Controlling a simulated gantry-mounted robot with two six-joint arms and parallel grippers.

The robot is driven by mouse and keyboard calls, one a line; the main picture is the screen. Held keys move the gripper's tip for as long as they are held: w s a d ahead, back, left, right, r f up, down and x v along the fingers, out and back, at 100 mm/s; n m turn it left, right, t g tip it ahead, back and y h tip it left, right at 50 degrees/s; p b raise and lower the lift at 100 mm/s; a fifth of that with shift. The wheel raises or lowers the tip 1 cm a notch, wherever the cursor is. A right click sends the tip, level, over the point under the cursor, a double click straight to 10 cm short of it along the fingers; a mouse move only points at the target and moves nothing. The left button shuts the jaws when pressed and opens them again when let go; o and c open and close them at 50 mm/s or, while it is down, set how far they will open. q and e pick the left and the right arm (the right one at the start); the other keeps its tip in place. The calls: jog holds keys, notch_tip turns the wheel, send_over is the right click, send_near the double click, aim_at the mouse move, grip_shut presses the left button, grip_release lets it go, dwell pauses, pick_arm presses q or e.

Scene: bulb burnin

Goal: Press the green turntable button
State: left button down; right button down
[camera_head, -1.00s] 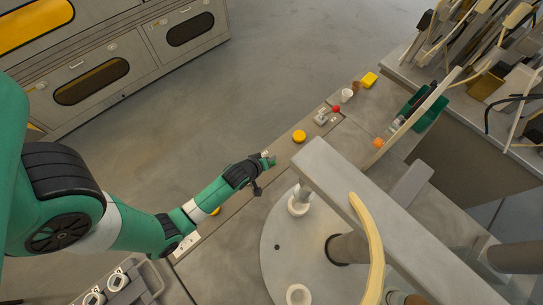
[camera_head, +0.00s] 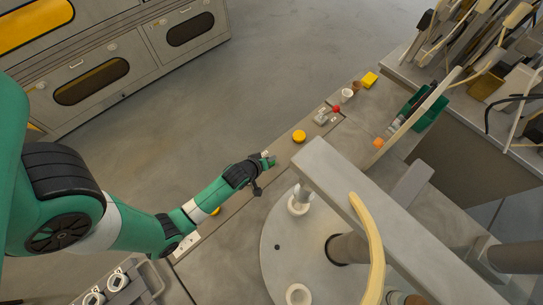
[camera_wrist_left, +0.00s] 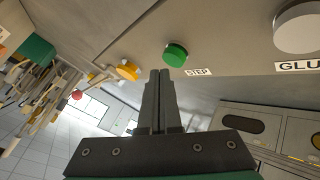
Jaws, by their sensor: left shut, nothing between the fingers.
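The green button (camera_wrist_left: 175,54) is a round domed cap on the grey panel, beside a label that reads STEP, in the left wrist view. My left gripper (camera_wrist_left: 160,73) is shut and empty. Its fingertips appear just below and left of the button in that view; I cannot tell whether they touch it. My right gripper is not in view.
A yellow button (camera_head: 299,136) sits farther along the bench edge; it also shows in the wrist view (camera_wrist_left: 127,71). A red knob (camera_head: 336,109) and a white cup (camera_head: 346,95) are beyond it. A large grey beam (camera_head: 390,215) spans above the turntable. A white-grey button (camera_wrist_left: 298,28) is at the wrist view's right.

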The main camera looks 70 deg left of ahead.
pick_arm(q)
jog(key=shift+f, duration=0.4)
jog(key=shift+f+b, duration=0.5)
jog(key=shift+b, duration=0.1)
dwell(0.3)
dwell(0.4)
jog(key=shift+r+p, duration=0.95)
notch_tip(320, 180, up, 5)
jog(key=p, duration=0.5)
dwell(0.4)
